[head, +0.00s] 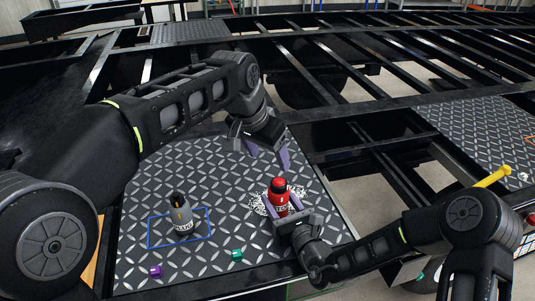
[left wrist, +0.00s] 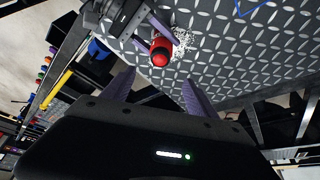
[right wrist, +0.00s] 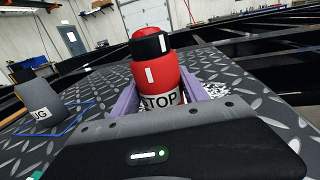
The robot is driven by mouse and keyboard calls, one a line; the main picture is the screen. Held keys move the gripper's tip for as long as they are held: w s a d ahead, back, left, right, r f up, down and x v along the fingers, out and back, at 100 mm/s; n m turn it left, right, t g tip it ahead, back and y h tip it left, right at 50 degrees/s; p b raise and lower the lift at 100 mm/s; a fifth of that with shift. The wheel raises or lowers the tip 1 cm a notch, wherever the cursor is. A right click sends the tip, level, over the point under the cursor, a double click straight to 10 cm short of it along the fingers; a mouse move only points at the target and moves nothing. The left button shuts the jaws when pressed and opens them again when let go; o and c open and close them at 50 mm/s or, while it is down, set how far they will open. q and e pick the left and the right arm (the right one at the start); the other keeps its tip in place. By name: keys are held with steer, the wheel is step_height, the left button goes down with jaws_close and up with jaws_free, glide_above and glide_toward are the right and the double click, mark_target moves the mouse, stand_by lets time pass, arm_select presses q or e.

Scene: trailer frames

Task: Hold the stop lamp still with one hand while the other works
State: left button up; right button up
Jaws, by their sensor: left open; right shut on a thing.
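My left gripper (head: 268,158) is open and empty, above and behind the lamp in the head view. In the left wrist view the lamp (left wrist: 160,50) shows beyond the open fingers, apart from them.
A grey lamp-like piece (head: 181,217) with a dark top stands inside a blue outlined square. Black frame beams and gaps lie behind and right. A yellow bar (head: 493,177) is at right.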

mark_target(279, 181)
arm_select(q)
steer(key=x, duration=1.2)
steer(key=shift+a, duration=0.1)
steer(key=c, duration=1.4)
steer(key=m+g+h, duration=0.1)
steer(key=m, duration=0.4)
steer(key=shift+a, duration=0.1)
steer(key=m+g, duration=0.1)
steer(key=m, duration=0.2)
steer(key=shift+g+h, duration=0.3)
steer(key=shift+h, duration=0.1)
steer(key=o, duration=0.9)
steer(key=shift+d+m, duration=0.2)
steer(key=shift+m, duration=0.3)
steer(key=shift+c, duration=0.2)
steer(key=o, duration=0.5)
